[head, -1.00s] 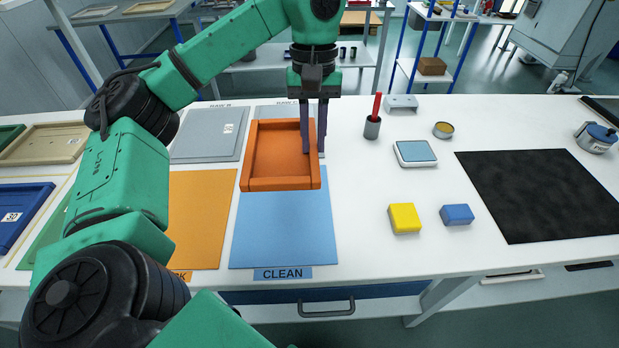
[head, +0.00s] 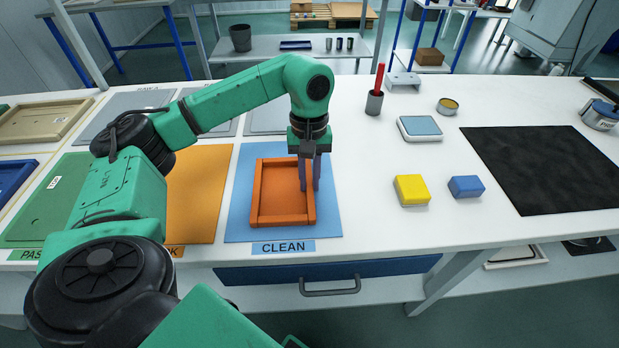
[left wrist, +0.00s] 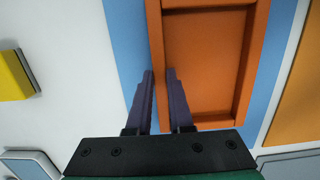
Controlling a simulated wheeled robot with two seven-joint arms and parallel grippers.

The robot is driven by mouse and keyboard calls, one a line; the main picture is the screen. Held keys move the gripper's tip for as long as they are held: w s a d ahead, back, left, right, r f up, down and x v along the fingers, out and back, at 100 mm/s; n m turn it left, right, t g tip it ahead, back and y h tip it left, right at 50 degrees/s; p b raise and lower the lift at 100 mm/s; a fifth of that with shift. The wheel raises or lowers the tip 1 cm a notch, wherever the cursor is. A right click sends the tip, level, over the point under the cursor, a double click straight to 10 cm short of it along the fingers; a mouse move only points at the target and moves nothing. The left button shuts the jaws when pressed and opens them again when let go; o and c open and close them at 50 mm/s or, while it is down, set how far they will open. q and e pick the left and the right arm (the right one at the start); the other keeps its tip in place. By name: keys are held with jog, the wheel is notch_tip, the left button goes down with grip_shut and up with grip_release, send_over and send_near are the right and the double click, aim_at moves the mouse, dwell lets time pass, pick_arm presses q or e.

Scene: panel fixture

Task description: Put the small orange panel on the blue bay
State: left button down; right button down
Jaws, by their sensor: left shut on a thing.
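The small orange panel (head: 277,190) is a shallow rectangular tray with raised rims. It lies over the blue bay (head: 331,222), which is labelled CLEAN, with blue showing on all sides in the head view. My left gripper (head: 309,188) points down and is shut on the panel's right rim. In the left wrist view the fingers (left wrist: 160,76) straddle one rim of the panel (left wrist: 205,60), with the blue bay (left wrist: 121,32) beside it. I cannot tell whether the panel's underside touches the bay. My right gripper is not in view.
An orange bay (head: 203,205) and a green bay (head: 50,205) lie to the left. A yellow block (head: 411,189), a blue block (head: 466,187), a scale (head: 420,128) and a black mat (head: 545,170) are to the right. The white table is clear between the blue bay and the blocks.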

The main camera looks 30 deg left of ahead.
pick_arm(q)
jog(key=c, duration=0.8)
grip_release()
jog(key=shift+r, duration=0.2)
jog(key=r, duration=0.7)
jog(key=shift+w+a, duration=0.15)
jog(key=shift+w, duration=0.2)
jog(key=r+p, duration=0.1)
jog(key=r, duration=0.2)
jog(key=r+p, duration=0.1)
jog(key=shift+w+a+r+p, duration=0.15)
jog(key=shift+a+r+p, duration=0.1)
jog(key=shift+r+p, duration=0.1)
